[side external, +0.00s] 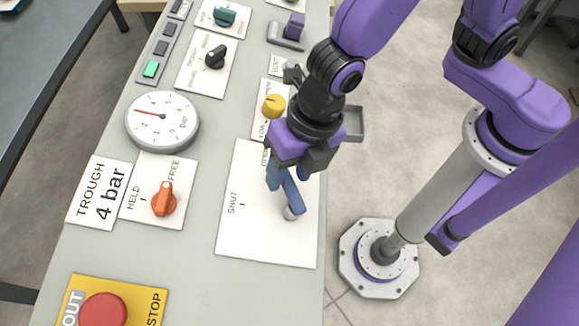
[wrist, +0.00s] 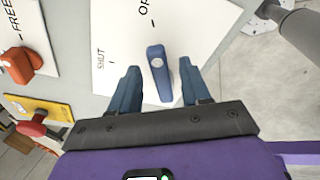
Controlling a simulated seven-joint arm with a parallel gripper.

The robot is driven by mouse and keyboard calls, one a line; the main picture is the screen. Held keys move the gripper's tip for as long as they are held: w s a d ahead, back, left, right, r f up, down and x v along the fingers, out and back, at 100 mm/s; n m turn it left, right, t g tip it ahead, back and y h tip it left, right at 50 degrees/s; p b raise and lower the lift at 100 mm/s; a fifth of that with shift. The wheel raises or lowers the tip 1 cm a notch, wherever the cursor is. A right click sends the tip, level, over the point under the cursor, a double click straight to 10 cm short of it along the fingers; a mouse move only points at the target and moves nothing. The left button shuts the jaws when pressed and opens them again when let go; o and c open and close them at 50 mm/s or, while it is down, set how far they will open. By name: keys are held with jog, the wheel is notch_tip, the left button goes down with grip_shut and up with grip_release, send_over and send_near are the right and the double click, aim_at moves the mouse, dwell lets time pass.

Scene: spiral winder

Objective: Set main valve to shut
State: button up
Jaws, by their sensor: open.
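The main valve is a white plate (side external: 252,238) marked SHUT on its left and OPEN at its top in the wrist view. Its blue lever (wrist: 158,75) runs roughly in line with the OPEN tick, while the SHUT tick is off to its left. In the side view the lever (side external: 291,194) shows below my gripper, above a silvery hub; the OPEN word is mostly hidden there. My gripper (wrist: 159,82) is open, with its blue fingers on either side of the lever and visible gaps. It holds nothing.
Left of the plate are an orange HELD/FREE knob (side external: 164,199) and a "TROUGH 4 bar" label (side external: 99,192). A round gauge (side external: 162,121) and a yellow knob (side external: 274,105) sit farther up. A red stop button (side external: 103,310) is at the panel's near end.

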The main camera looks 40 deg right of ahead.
jog(key=shift+f, duration=0.2)
grip_shut()
jog(key=shift+a, duration=0.1)
jog(key=n, duration=0.1)
jog(key=a+n, duration=0.1)
jog(key=n, duration=0.1)
jog(key=a+n+h, duration=0.1)
jog(key=n, duration=0.1)
jog(key=shift+a+r, duration=0.15)
jog(key=shift+r, duration=0.15)
jog(key=n, duration=0.1)
jog(key=a+n, duration=0.1)
jog(key=n, duration=0.1)
jog(key=shift+s, duration=0.15)
jog(key=shift+s+a+r+n+h, duration=0.15)
jog(key=shift+a+n, duration=0.1)
jog(key=shift+n, duration=0.4)
jog(key=shift+s+a+f+n+h, duration=0.1)
jog(key=shift+s+a+n, duration=0.1)
jog(key=shift+n, duration=0.4)
jog(key=shift+s+a+r+n+h, duration=0.15)
jog(key=shift+a+n, duration=0.1)
jog(key=shift+n, duration=0.4)
jog(key=shift+f, duration=0.1)
